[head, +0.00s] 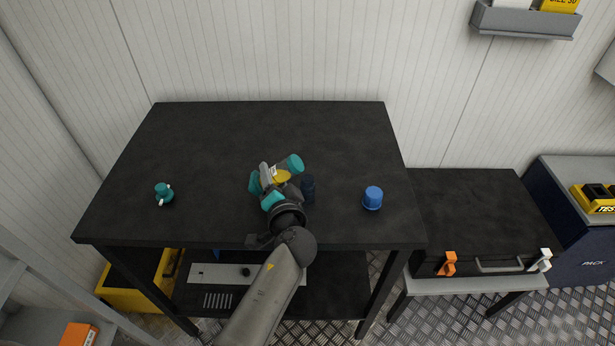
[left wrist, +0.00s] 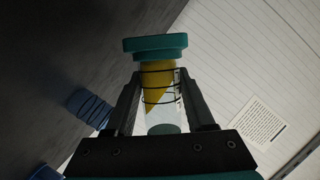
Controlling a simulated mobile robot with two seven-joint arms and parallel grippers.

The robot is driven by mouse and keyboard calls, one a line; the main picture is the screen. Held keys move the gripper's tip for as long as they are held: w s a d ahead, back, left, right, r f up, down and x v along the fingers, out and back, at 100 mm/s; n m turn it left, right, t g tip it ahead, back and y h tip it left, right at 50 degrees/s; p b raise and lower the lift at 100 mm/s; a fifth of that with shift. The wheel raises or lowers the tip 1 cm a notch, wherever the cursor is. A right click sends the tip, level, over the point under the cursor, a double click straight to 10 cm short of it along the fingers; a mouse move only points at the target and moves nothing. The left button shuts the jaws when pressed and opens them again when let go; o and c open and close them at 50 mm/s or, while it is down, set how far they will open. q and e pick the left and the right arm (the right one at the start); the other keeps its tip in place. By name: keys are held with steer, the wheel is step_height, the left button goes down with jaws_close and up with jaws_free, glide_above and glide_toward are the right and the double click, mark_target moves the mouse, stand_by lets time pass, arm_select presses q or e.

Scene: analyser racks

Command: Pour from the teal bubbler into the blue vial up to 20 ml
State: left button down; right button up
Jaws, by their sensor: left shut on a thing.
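The teal bubbler (head: 281,177) is a clear cylinder with a wide teal end, dark ring marks and yellow liquid. My left gripper (head: 272,183) is shut on it above the table and holds it tilted. In the left wrist view the bubbler (left wrist: 158,90) is between the fingers, its liquid slanting and lying toward the wide teal end. I see no stream, and the vial's level is too dark to read. My right gripper is out of view.
A blue cap (head: 373,197) sits on the black table (head: 220,130) at the right. The back of the table is clear. A lower bench with a black case (head: 470,205) stands to the right.

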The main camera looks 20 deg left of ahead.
arm_select(q)
steer(key=shift+a+r+m+y, duration=0.15)
steer(key=shift+r+m+y, duration=0.05)
steer(key=shift+r+m, duration=0.3)
steer(key=shift+a+r+m+y, duration=0.2)
steer(key=shift+r+m, duration=0.2)
steer(key=shift+m, duration=0.2)
stand_by(2.9)
steer(key=shift+s+f+m+t+y, duration=0.1)
steer(key=shift+f+m+t+y, duration=0.2)
steer(key=shift+m, duration=0.4)
stand_by(1.8)
steer(key=shift+r+m, duration=0.45)
steer(key=shift+m, duration=0.05)
stand_by(1.0)
